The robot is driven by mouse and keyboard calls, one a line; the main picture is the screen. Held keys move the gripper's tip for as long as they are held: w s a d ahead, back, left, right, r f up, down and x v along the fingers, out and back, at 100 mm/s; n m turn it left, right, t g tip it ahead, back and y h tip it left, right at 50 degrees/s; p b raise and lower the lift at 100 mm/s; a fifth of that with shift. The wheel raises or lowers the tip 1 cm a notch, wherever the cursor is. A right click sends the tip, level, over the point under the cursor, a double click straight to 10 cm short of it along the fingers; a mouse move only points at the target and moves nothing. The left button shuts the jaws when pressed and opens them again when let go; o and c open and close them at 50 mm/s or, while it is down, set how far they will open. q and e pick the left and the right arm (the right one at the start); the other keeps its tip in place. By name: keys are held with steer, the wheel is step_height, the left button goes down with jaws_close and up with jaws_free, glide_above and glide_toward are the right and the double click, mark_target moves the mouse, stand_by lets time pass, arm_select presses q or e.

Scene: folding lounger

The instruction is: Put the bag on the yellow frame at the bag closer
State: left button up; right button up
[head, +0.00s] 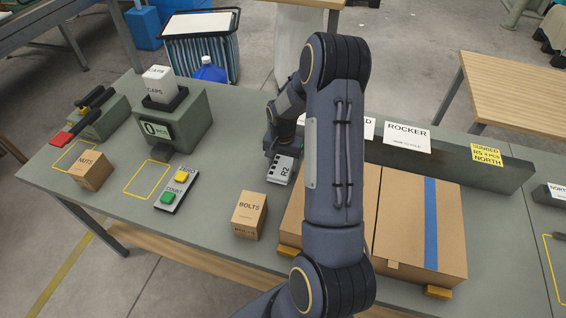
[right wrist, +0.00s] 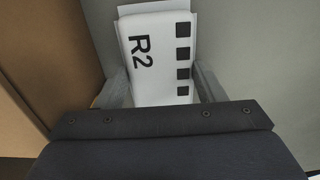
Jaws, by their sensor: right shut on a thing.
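My right gripper (head: 277,158) is shut on a flat white packet marked R2 with black squares (head: 281,171). In the right wrist view the packet (right wrist: 155,60) sits between the two fingers (right wrist: 160,88). Whether this packet is the bag I cannot tell for sure. The likely bag closer (head: 97,112), a grey-green device with a red-ended lever, stands at the far left of the table. A yellow frame (head: 58,167) is marked on the table in front of it, with no packet visible on it. My left gripper is not in view.
A box marked NUTS (head: 92,171) stands by that frame. A scale (head: 180,122) bears a white CAPS packet (head: 160,80); a second yellow frame (head: 130,191) and a button panel (head: 175,192) lie before it. A BOLTS box (head: 249,215) and large cartons (head: 418,225) stand nearer my arm.

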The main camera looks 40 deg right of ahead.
steer(key=shift+f, duration=0.25)
steer(key=o, duration=1)
steer(key=shift+r, duration=0.1)
